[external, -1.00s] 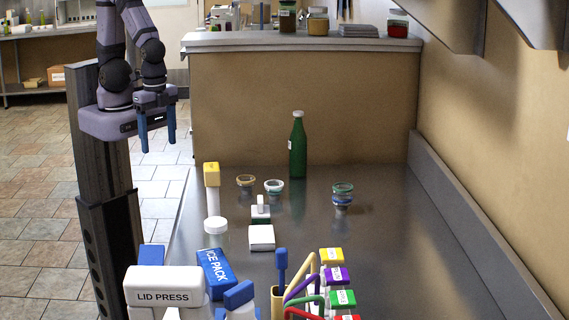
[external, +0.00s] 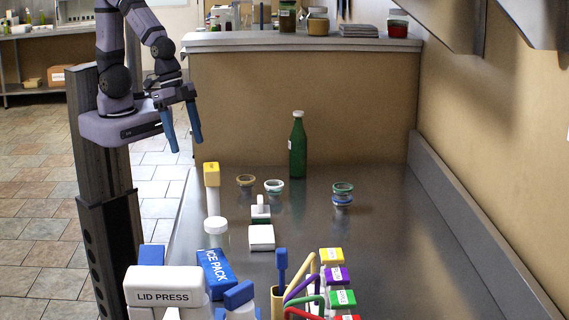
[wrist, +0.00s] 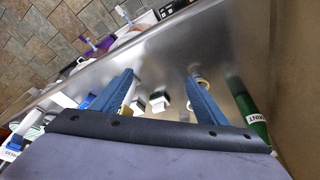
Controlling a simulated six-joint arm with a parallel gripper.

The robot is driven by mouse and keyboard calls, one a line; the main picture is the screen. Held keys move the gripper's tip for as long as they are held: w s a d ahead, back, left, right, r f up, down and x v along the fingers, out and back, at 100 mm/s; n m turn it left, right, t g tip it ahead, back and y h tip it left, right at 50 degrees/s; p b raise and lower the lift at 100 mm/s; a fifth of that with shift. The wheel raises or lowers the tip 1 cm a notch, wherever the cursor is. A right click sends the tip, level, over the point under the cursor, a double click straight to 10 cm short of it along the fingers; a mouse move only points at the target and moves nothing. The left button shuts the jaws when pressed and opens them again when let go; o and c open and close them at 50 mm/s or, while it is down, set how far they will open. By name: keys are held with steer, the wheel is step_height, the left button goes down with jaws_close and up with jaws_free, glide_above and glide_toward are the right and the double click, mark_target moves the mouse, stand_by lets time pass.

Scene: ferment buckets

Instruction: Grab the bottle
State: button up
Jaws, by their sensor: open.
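A green bottle (external: 298,146) with a white cap stands upright on the steel counter near its back edge. In the wrist view the bottle (wrist: 248,107) shows at the right edge, with a white label, outside my fingers. My gripper (external: 184,146) is open and empty, with its blue fingers pointing down. It is in the air at the counter's left side, to the left of and apart from the bottle. In the wrist view the two fingers of my gripper (wrist: 160,76) are spread wide with nothing between the tips.
Small round bowls (external: 273,186) and stacked rings (external: 342,193) stand in front of the bottle. A yellow-topped post (external: 212,188), a lidded jar (external: 215,234) and a blue ice pack (external: 216,273) are at left. The right counter is mostly clear. A raised ledge (external: 300,41) stands behind.

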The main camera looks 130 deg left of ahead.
steer(key=w+a+f+n+t+y+b, duration=0.2)
steer(key=w+a+f+t, duration=0.15)
steer(key=w+a, duration=0.4)
steer(key=n+t+y+b, duration=0.4)
steer(key=t+y, duration=0.1)
steer(key=y, duration=0.1)
glide_toward(298, 138)
steer(key=w+d+r, duration=0.2)
steer(key=w+d, duration=0.2)
steer(key=w, duration=0.1)
steer(key=s+a+r+n+y+b, duration=0.1)
steer(key=s+a+r+y+b, duration=0.2)
steer(key=a, duration=0.4)
step_height(298, 138, down, 10)
steer(key=y+p, duration=0.2)
steer(key=shift+t, duration=0.35)
steer(key=w+a+p, duration=0.1)
steer(key=w+a+r+p, duration=0.1)
steer(key=w+a+p, duration=0.1)
steer(key=shift+a+r, duration=0.15)
steer(key=shift+r, duration=0.1)
steer(key=shift+w+a+f+p, duration=0.2)
steer(key=shift+w+a+p, duration=0.15)
steer(key=shift+w+a, duration=0.3)
